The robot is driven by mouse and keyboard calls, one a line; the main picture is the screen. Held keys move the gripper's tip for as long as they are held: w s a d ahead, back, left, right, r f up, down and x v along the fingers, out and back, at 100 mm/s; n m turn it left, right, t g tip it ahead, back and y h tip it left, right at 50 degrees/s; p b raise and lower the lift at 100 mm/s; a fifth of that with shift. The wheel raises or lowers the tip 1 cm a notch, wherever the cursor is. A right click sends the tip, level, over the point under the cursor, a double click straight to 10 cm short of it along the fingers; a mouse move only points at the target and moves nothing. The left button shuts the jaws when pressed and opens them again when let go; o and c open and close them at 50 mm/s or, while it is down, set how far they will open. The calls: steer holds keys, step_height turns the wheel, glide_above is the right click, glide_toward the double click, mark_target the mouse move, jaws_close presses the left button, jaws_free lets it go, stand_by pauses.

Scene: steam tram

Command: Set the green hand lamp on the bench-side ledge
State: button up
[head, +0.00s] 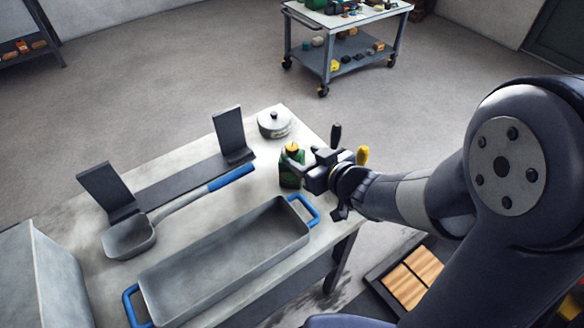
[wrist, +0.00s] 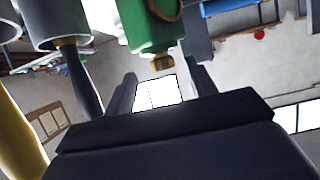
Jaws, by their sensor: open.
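The green hand lamp (head: 289,177), with a yellow top, stands on the pale bench top (head: 190,150) near its right edge. My gripper (head: 303,172) is at the lamp's right side with its jaws open. In the wrist view the lamp (wrist: 150,28) shows in part, just beyond and between the open fingers of my gripper (wrist: 162,72). Whether the fingers touch it I cannot tell. A dark flat strip (head: 180,182) with two upright plates runs along the bench's far side; I cannot tell whether it is the ledge.
A grey long tray (head: 225,262) with blue handles lies in front of the lamp. A blue-handled scoop (head: 130,238) lies left, its handle reaching toward the lamp. A lidded pot (head: 274,124) stands behind the lamp. A loaded wheeled cart (head: 345,55) stands farther back.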

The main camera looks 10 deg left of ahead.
mark_target(295, 150)
steer(key=shift+r+x, duration=0.2)
steer(key=shift+x, duration=1.3)
steer(key=shift+r+x, duration=0.15)
steer(key=shift+x, duration=1.3)
steer(key=shift+a, duration=0.1)
steer(key=shift+c, duration=0.2)
jaws_close()
steer(key=shift+r, duration=0.1)
